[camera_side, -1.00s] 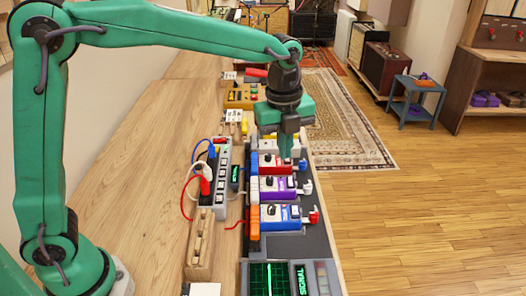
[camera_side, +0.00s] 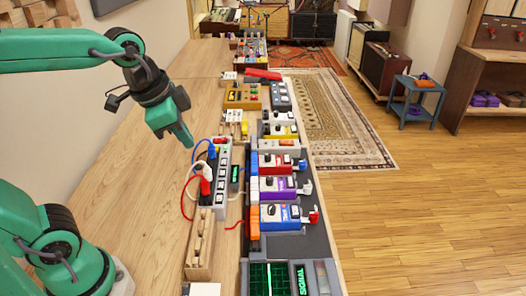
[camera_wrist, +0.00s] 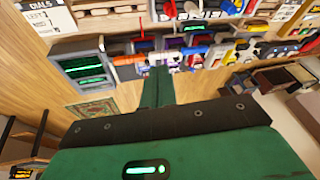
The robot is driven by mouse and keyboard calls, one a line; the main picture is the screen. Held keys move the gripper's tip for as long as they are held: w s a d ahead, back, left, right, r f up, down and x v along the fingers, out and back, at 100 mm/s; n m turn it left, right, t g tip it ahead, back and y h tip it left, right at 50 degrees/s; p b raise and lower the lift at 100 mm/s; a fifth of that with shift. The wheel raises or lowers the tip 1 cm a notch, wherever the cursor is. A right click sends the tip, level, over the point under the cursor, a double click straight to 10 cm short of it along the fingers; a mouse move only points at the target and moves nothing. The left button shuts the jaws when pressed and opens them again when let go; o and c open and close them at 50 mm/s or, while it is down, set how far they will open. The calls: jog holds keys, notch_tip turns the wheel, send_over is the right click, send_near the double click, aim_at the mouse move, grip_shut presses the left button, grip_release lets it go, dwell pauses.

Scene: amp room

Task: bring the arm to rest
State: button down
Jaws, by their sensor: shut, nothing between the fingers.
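My gripper (camera_side: 188,141) hangs above the wooden bench (camera_side: 130,210), left of the power strip (camera_side: 222,180). Its green fingers are together with nothing between them. It also shows in the wrist view (camera_wrist: 158,75), fingers closed and pointing toward the blurred row of pedals. My arm reaches in from the left, its forearm roughly level and high over the bench.
A red pedal (camera_side: 273,163), a purple pedal (camera_side: 277,187) and a blue pedal (camera_side: 280,215) sit in a row on the right side of the bench. A green-screened scope (camera_side: 268,280) is in front. Cables loop beside the power strip. The bench's left side is clear.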

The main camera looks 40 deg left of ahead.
jog(key=s+a+f+n+t, duration=0.1)
jog(key=s+a+f+n, duration=0.1)
jog(key=s+n, duration=0.3)
jog(key=shift+s+a+f+n, duration=0.25)
jog(key=shift+s+n, duration=0.1)
jog(key=shift+n, duration=0.45)
dwell(0.4)
